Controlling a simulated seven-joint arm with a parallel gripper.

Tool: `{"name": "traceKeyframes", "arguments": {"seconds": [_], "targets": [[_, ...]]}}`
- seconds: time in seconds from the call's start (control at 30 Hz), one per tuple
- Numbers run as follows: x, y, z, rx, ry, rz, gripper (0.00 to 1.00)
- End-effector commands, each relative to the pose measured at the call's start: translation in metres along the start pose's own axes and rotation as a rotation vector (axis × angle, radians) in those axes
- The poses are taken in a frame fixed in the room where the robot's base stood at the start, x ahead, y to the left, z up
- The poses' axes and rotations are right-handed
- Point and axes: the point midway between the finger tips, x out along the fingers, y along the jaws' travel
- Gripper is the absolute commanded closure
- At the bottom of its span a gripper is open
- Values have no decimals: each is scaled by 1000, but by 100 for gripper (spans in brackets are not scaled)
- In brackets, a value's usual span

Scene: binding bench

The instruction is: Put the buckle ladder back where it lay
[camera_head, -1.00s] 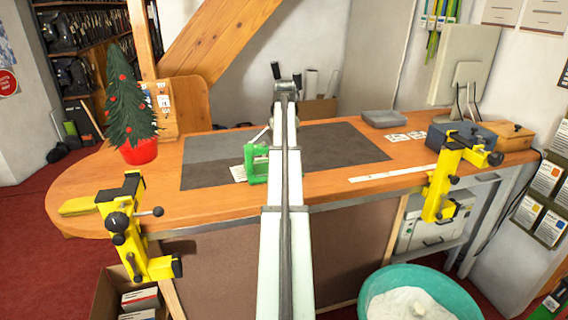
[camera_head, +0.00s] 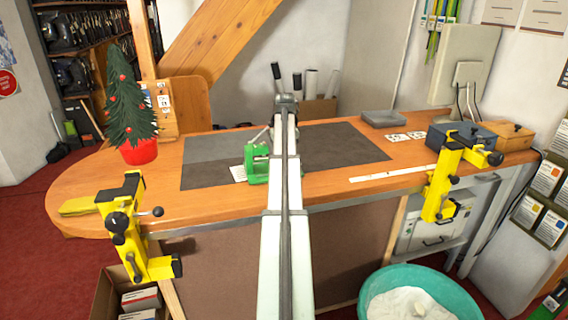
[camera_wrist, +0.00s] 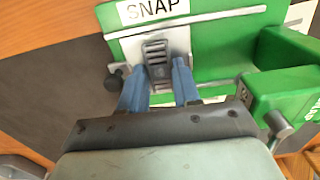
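The buckle ladder (camera_wrist: 156,54) is a small grey ridged piece in the wrist view. It lies over the pale plate of a green device (camera_wrist: 216,42) marked SNAP. My gripper (camera_wrist: 160,80) has blue fingers, one on each side of the ladder's near end, with no clear gap; it looks shut on the ladder. Whether the ladder rests on the device or hangs just above it I cannot tell. In the head view the green device (camera_head: 257,163) stands on the dark mat (camera_head: 215,160), and my arm hides the gripper and ladder.
Yellow clamps (camera_head: 135,225) and (camera_head: 440,185) sit on the bench's front edge. A small tree in a red pot (camera_head: 138,151) stands left. A pale ruler (camera_head: 390,173), cards (camera_head: 397,137) and a blue-grey box (camera_head: 465,133) lie right. The mat's right part is clear.

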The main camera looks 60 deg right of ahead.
Motion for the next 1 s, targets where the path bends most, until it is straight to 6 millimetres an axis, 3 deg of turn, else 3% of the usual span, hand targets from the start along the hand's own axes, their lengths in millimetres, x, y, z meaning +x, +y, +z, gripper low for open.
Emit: {"name": "traceKeyframes", "arguments": {"seconds": [0.23, 0.57, 1.0], "targets": [[0, 0, 0, 0, 0, 0, 93], [-3, 0, 0, 0, 0, 0, 93], [-24, 0, 0, 0, 1, 0, 93]]}}
